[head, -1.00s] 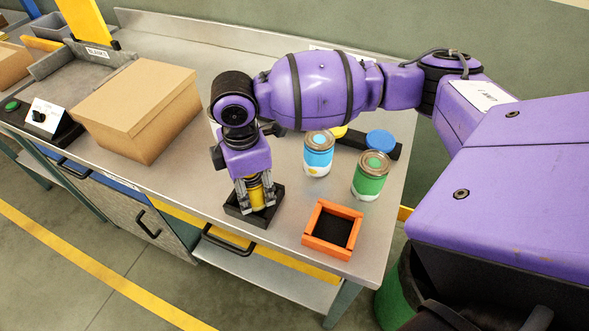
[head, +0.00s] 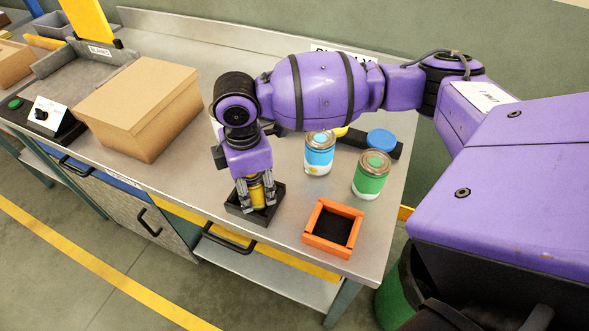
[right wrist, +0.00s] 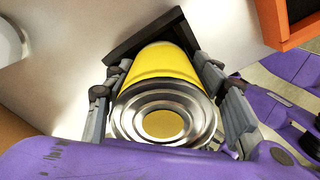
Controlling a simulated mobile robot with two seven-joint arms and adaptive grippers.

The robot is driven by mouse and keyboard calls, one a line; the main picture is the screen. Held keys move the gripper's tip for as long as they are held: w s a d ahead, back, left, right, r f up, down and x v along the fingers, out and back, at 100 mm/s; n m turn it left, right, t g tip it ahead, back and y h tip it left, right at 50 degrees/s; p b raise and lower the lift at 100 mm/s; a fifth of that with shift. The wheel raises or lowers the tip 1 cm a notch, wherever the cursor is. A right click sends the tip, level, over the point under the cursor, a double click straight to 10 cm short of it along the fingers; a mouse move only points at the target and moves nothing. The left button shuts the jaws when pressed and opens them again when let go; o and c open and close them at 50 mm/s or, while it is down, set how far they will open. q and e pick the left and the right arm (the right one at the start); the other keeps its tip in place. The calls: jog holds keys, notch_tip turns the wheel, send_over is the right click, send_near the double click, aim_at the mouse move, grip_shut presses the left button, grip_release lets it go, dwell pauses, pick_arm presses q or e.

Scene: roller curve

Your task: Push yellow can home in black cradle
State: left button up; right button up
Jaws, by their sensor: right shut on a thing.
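The yellow can (head: 257,197) stands roughly upright within the black cradle (head: 243,217), its lower end hidden by the rim and fingers. How deep it sits cannot be told. My right gripper (head: 256,200) points down and is shut around the can's sides. In the right wrist view the can's silver lid end (right wrist: 163,122) faces the camera between the two fingers, and its yellow side (right wrist: 162,62) runs down to the black cradle (right wrist: 150,32). My left gripper is not in view.
An empty orange cradle (head: 313,241) sits near the front edge, right of the black one. A blue can (head: 319,157) and a green can (head: 369,177) stand behind it. A cardboard box (head: 140,107) is at left. Bare bench lies between box and black cradle.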

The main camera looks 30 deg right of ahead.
jog(key=o, duration=1.3)
jog(key=shift+f, duration=0.35)
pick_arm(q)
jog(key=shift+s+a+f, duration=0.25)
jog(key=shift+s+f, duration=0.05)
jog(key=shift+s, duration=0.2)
pick_arm(e)
jog(key=shift+r, duration=0.1)
